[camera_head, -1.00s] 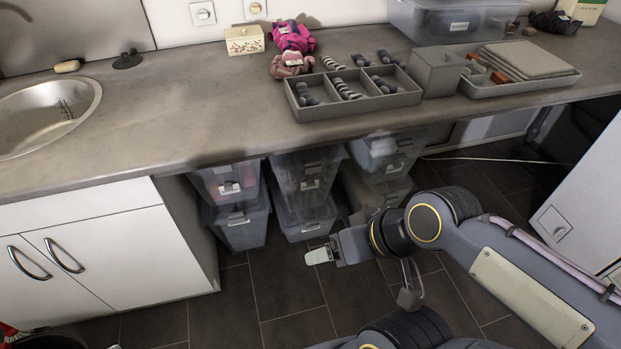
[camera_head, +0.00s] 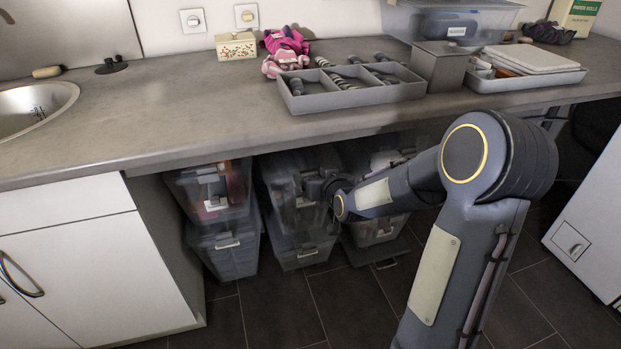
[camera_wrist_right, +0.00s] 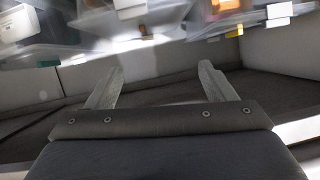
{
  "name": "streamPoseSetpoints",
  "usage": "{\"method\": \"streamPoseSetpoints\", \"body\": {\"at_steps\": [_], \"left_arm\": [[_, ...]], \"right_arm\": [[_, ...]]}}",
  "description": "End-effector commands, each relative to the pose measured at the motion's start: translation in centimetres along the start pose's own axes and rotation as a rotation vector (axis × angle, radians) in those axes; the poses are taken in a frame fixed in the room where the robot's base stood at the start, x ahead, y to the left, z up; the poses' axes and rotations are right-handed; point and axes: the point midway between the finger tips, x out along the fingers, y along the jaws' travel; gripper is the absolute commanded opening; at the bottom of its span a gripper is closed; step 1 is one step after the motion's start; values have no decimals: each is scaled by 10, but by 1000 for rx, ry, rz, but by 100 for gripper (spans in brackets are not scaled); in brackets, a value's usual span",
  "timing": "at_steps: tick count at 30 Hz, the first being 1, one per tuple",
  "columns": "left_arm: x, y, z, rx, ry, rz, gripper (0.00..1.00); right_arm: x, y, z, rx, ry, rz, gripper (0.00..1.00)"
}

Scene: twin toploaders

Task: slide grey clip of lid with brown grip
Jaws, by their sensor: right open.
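I cannot pick out a lid with a brown grip or its grey clip in either view. Clear lidded boxes stand stacked under the counter: a left stack (camera_head: 228,247), a middle stack (camera_head: 300,250) and a right stack (camera_head: 376,233). My right arm reaches to the middle stack in the head view, with its hand at the upper box front; the fingertips are hard to make out there. In the right wrist view my right gripper (camera_wrist_right: 162,68) is open, with nothing between its fingers. Blurred clear boxes (camera_wrist_right: 130,40) show beyond the fingertips. My left gripper is not in view.
The grey counter (camera_head: 190,118) overhangs the boxes. A white cabinet (camera_head: 85,270) stands left of them, a white unit (camera_head: 590,225) at far right. A divided grey tray (camera_head: 350,97) and a lidded grey box (camera_head: 440,68) sit on top. Dark tiled floor (camera_head: 325,305) is open in front.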

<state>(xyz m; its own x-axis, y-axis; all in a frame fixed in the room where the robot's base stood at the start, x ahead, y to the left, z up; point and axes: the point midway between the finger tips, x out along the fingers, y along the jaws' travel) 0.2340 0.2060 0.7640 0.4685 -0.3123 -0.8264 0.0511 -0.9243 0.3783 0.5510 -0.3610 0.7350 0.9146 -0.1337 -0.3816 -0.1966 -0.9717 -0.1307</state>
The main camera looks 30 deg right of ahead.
Motion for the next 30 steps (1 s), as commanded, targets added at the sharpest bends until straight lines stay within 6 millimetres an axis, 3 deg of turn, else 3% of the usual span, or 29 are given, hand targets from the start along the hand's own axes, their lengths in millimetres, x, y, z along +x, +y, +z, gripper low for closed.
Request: {"method": "streamPoseSetpoints", "body": {"at_steps": [1, 3, 6, 13, 19, 30], "left_arm": [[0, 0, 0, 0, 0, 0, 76], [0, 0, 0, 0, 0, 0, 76], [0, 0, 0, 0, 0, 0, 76], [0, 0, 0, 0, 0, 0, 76], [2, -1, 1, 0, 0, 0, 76], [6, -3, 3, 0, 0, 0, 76]], "right_arm": [[25, 11, 13, -17, 42, 20, 76], [51, 22, 23, -44, 126, 38, 76], [77, 34, 41, -77, 232, 54, 76], [98, 44, 71, -120, 377, 61, 76], [112, 45, 68, -125, 402, 61, 76], [162, 47, 47, -123, 399, 62, 76]]}}
